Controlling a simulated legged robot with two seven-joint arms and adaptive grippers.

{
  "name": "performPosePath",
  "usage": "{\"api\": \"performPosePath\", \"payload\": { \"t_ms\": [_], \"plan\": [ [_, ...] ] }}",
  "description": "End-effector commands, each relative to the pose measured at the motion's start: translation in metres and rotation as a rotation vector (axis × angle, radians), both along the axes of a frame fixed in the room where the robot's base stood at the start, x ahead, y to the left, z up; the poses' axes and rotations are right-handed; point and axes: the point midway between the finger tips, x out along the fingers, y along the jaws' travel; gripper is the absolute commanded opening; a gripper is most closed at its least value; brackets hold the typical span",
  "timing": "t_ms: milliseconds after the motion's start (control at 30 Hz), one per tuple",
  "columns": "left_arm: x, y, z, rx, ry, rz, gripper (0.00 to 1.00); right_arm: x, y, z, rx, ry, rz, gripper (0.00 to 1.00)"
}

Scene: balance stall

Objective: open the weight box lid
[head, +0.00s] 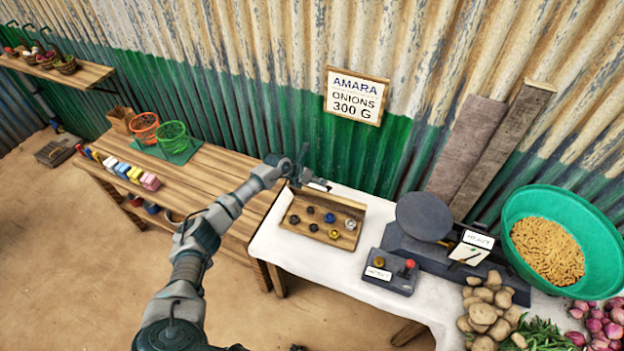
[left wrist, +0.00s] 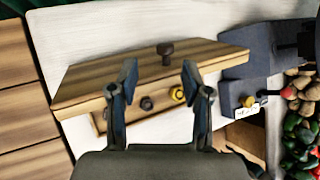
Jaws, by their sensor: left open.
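The wooden weight box (head: 348,238) stands on the white-covered table in the head view, with several dark and brass-coloured weights showing inside. Its lid (left wrist: 95,83) shows in the left wrist view as a wooden board with a dark knob (left wrist: 166,50). The lid looks raised, as two weights show beyond its edge, but its exact angle is unclear. My left gripper (head: 314,174) is at the back left of the box. Its fingers (left wrist: 160,82) are spread and empty, in front of the lid; I cannot tell whether they touch it. My right gripper is not in view.
A dark balance scale (head: 425,216) and a small block with a red knob (head: 391,272) stand right of the box. A green basin (head: 595,262), potatoes (head: 482,312) and onions (head: 600,325) lie further right. A wooden bench (head: 210,165) is left; the corrugated wall is behind.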

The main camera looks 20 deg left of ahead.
Motion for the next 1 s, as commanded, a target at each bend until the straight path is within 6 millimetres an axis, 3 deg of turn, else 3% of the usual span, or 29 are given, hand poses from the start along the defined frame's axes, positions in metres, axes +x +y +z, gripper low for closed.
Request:
{"api": "performPosePath", "payload": {
  "t_ms": [200,500,567,633,700,800,900,967,1000],
  "plan": [
    [-0.012,0.011,0.017,0.000,0.003,0.001,0.49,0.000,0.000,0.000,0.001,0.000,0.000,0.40],
    [-0.013,0.011,0.019,-0.001,0.004,0.000,0.49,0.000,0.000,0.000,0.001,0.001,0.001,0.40],
    [-0.013,0.009,0.019,-0.006,0.002,-0.001,0.34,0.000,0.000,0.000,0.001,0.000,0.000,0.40],
    [-0.015,-0.005,0.019,-0.050,-0.013,-0.008,0.16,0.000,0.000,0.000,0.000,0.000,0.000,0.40],
    [-0.021,-0.041,0.020,-0.169,-0.049,-0.018,0.00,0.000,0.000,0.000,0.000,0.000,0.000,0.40],
    [-0.038,-0.111,0.039,-0.481,-0.130,0.012,0.00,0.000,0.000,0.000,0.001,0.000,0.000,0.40],
    [-0.062,-0.157,0.078,-0.896,-0.195,0.163,0.00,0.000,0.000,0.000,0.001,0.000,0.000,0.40],
    [-0.075,-0.159,0.098,-1.134,-0.209,0.320,0.00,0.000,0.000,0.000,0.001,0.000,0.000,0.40],
    [-0.083,-0.150,0.106,-1.278,-0.206,0.448,0.00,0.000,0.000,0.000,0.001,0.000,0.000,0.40]
  ]
}}
